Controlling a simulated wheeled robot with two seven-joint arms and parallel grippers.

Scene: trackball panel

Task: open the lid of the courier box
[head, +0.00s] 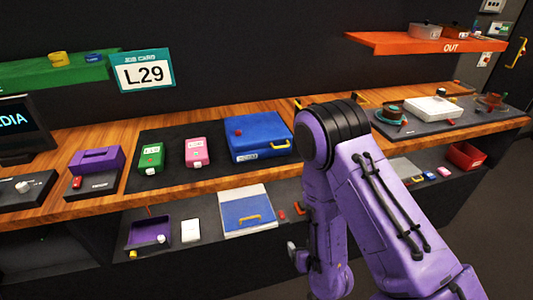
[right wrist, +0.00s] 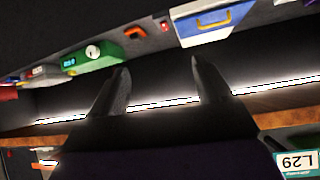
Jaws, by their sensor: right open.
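A blue box (head: 258,137) with a yellow handle on its front sits closed on the bench, left of my right arm. A second box (head: 248,210), blue and white with a yellow handle, is on the lower shelf. I cannot tell for sure which is the courier box. My right gripper (right wrist: 160,78) is open and empty in the right wrist view, its two dark fingers apart. A blue and white box (right wrist: 205,22) with an orange-yellow handle shows beyond the fingers there, not touched. In the head view my right forearm hangs in front of the bench. My left gripper is not in view.
On the bench stand a green box (head: 150,159), a pink box (head: 197,152) and a purple box (head: 97,160). A white box (head: 432,108) is at the right. An orange shelf (head: 425,43) and a green shelf (head: 60,70) jut from the wall near a card L29 (head: 143,72).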

